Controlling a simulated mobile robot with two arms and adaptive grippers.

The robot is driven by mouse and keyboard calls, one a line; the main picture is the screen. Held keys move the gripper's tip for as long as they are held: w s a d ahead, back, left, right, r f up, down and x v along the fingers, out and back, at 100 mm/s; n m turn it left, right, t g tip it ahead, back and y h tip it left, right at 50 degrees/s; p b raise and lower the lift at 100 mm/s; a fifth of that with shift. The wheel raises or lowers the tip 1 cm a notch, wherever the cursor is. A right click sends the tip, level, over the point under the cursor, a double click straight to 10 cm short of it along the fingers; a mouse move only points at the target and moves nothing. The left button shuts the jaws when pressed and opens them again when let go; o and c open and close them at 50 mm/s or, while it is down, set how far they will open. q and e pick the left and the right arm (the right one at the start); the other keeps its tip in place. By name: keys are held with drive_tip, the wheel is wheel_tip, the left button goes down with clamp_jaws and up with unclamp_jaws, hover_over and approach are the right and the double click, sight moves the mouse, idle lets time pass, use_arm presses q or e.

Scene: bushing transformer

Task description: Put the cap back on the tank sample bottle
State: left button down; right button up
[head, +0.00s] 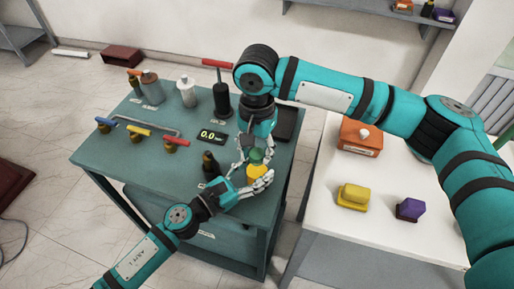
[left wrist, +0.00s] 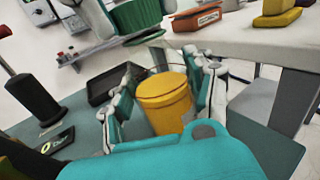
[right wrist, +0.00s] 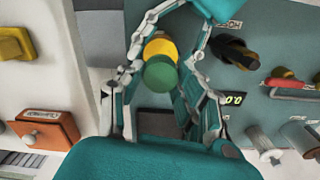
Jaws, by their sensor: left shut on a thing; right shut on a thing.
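The yellow sample bottle (head: 256,175) is at the near right corner of the green bench, and my left gripper (head: 252,183) is shut around its sides. In the left wrist view the bottle (left wrist: 165,105) sits between the fingers with its round top showing. My right gripper (head: 254,158) comes from above and is shut on the green cap (head: 256,155). In the left wrist view the cap (left wrist: 135,18) is above the bottle, apart from it and off to the left. In the right wrist view the cap (right wrist: 160,72) partly covers the yellow bottle (right wrist: 160,47).
On the green bench (head: 120,160) a dark bottle (head: 210,165) stands close to my left gripper. A display (head: 211,136), a black red-handled post (head: 221,98) and valves with coloured handles (head: 138,133) are farther back. The white table (head: 330,215) at right holds an orange box (head: 360,137) and yellow and purple pieces.

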drive_tip(key=m, duration=0.8)
drive_tip(key=shift+s+a, duration=0.1)
drive_tip(key=m, duration=0.4)
drive_tip(key=shift+m, duration=0.4)
drive_tip(key=o, duration=0.7)
drive_tip(key=shift+r, duration=0.1)
drive_tip(key=shift+r, duration=2.15)
drive_tip(key=shift+c, duration=0.6)
